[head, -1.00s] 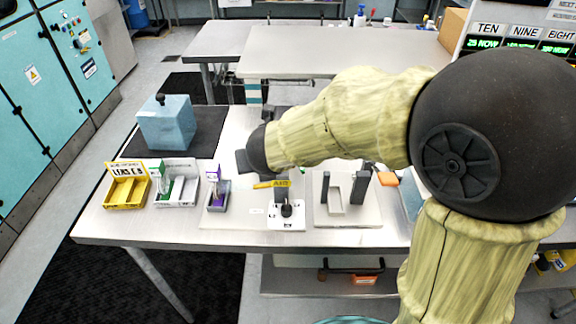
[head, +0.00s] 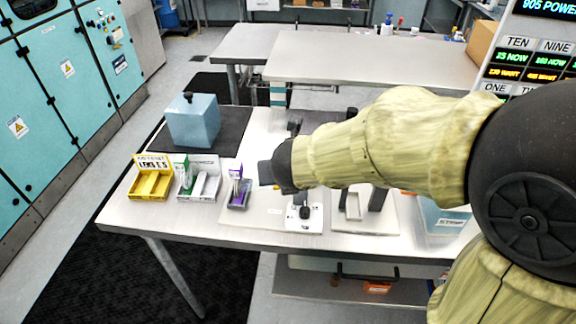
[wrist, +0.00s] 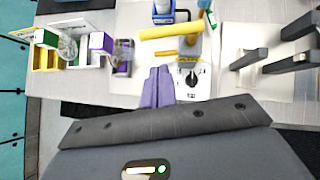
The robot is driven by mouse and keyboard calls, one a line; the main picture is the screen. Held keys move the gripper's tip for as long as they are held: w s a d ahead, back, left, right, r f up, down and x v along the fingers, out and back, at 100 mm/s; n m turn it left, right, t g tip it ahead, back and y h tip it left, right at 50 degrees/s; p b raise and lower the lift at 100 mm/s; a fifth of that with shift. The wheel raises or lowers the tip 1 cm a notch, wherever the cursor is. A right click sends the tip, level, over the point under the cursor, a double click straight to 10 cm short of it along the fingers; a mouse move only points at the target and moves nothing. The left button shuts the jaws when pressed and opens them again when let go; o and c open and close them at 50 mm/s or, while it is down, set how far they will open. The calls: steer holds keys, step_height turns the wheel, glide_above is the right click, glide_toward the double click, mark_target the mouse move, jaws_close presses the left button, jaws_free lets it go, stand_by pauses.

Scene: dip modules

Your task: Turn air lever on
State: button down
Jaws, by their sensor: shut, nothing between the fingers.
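The air lever (wrist: 171,31) is a yellow bar lying nearly crosswise in the wrist view, beyond my fingertips. In the head view my arm hides most or all of it. A white plate with a black knob (wrist: 192,78) lies just right of my fingers; it also shows in the head view (head: 304,226). My gripper (wrist: 158,69) has purple fingers closed together, with nothing between them. In the picture the fingertips are below the lever and apart from it. In the head view the dark end of my arm hangs over the bench, hiding the fingers.
A yellow lens tray (head: 150,186), a white tray (head: 200,187) and a small purple-marked box (head: 239,195) stand left on the bench. A fixture with dark uprights (wrist: 248,60) stands right. A blue block (head: 193,122) sits on a black mat behind.

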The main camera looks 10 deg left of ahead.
steer(key=p+v, duration=0.5)
steer(key=v, duration=0.4)
steer(key=shift+s+r, duration=0.25)
steer(key=shift+r, duration=0.1)
steer(key=shift+w, duration=0.15)
steer(key=w+d+f+n, duration=0.3)
steer(key=d+n, duration=0.4)
steer(key=n, duration=1)
steer(key=s+d+f+n+g+h, duration=0.1)
steer(key=s+d+f+n+g, duration=0.1)
steer(key=d+n, duration=0.5)
steer(key=s+d+f+n+g+h, duration=0.1)
steer(key=s+d+f+n+g, duration=0.2)
steer(key=s+d+f+n, duration=0.2)
steer(key=d+n, duration=0.2)
steer(key=n, duration=0.1)
steer(key=shift+f+n, duration=0.35)
steer(key=shift+n, duration=0.05)
